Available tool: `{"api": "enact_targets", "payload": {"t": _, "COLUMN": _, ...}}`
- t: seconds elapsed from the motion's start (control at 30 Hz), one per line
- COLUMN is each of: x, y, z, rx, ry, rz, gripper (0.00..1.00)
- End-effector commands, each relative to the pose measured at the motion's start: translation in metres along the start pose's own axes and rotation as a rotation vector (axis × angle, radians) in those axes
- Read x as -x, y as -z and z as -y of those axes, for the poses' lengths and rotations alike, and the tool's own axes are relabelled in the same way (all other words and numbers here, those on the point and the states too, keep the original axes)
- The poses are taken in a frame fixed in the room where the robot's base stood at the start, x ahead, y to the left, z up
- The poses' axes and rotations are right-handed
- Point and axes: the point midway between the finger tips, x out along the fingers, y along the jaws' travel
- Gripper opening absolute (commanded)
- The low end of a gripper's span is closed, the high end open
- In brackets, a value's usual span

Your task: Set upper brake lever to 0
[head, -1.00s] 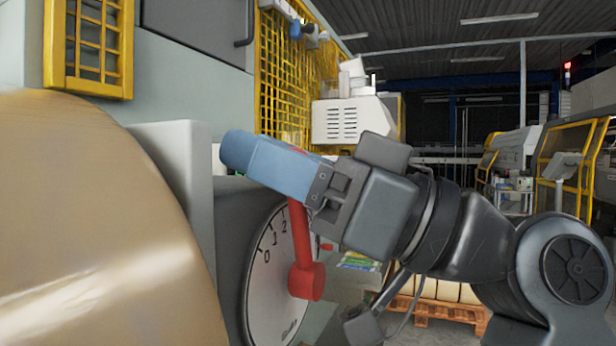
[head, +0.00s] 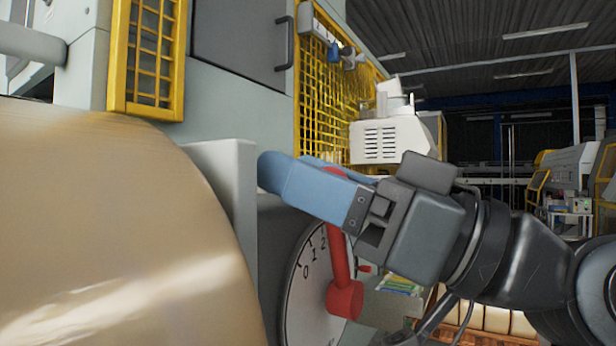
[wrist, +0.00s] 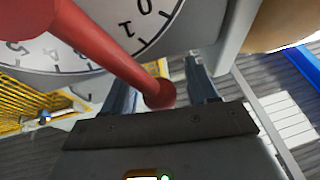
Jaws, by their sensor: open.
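The upper brake lever (head: 340,255) is a red arm with a round hub on a white numbered dial (head: 301,295). In the head view it stands nearly upright, to the right of the visible 0, 1 and 2. The exact number it points at is hidden. My gripper (head: 284,175) is at the lever's upper end, with its blue fingers crossing it. In the wrist view, the lever's round red end (wrist: 160,95) lies between the two open fingers of my gripper (wrist: 165,75). It sits nearer the left finger; contact cannot be told.
A large tan roll (head: 110,230) fills the left, with a grey plate (head: 230,185) between it and the dial. A yellow mesh guard (head: 320,90) and a white machine unit (head: 390,140) stand behind. A pallet with boxes (head: 480,320) is at lower right.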

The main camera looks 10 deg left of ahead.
Motion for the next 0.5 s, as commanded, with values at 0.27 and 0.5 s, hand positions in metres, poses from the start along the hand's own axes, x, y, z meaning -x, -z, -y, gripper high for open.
{"api": "enact_targets", "payload": {"t": 0.27, "x": 0.043, "y": -0.003, "z": -0.001, "rx": 0.002, "ry": -0.004, "rz": 0.0, "gripper": 0.58}}
{"api": "enact_targets", "payload": {"t": 0.5, "x": 0.071, "y": -0.002, "z": -0.001, "rx": 0.0, "ry": -0.003, "rz": 0.0, "gripper": 0.58}}
